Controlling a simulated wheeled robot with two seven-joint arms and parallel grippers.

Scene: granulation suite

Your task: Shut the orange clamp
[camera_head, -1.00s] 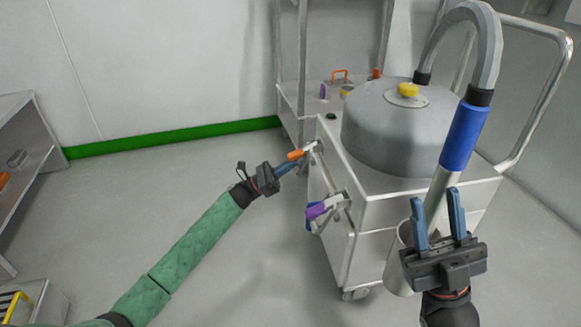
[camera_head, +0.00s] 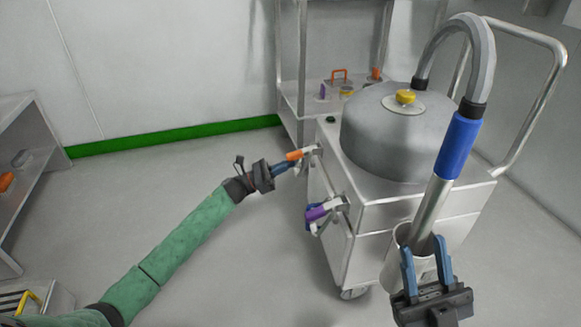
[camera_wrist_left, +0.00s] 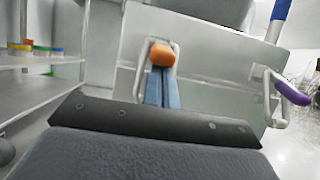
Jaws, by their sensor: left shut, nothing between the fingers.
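The orange clamp (camera_head: 294,155) sits on the left side of the steel cart, its handle sticking out toward my left gripper (camera_head: 284,167). In the left wrist view the orange handle end (camera_wrist_left: 162,54) is right at the tips of the blue fingers (camera_wrist_left: 162,90). My left gripper is shut with nothing between its fingers. Its tips are just below the handle; I cannot tell whether they touch it. My right gripper (camera_head: 426,262) is open, with its fingers apart in front of a pale cylindrical holder.
A purple-handled clamp (camera_head: 316,213) sits lower on the cart (camera_head: 385,212); its handle also shows in the wrist view (camera_wrist_left: 292,93). A domed lid (camera_head: 390,135) and blue-sleeved hose (camera_head: 460,140) are on the cart. A shelf rack (camera_head: 287,95) stands behind.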

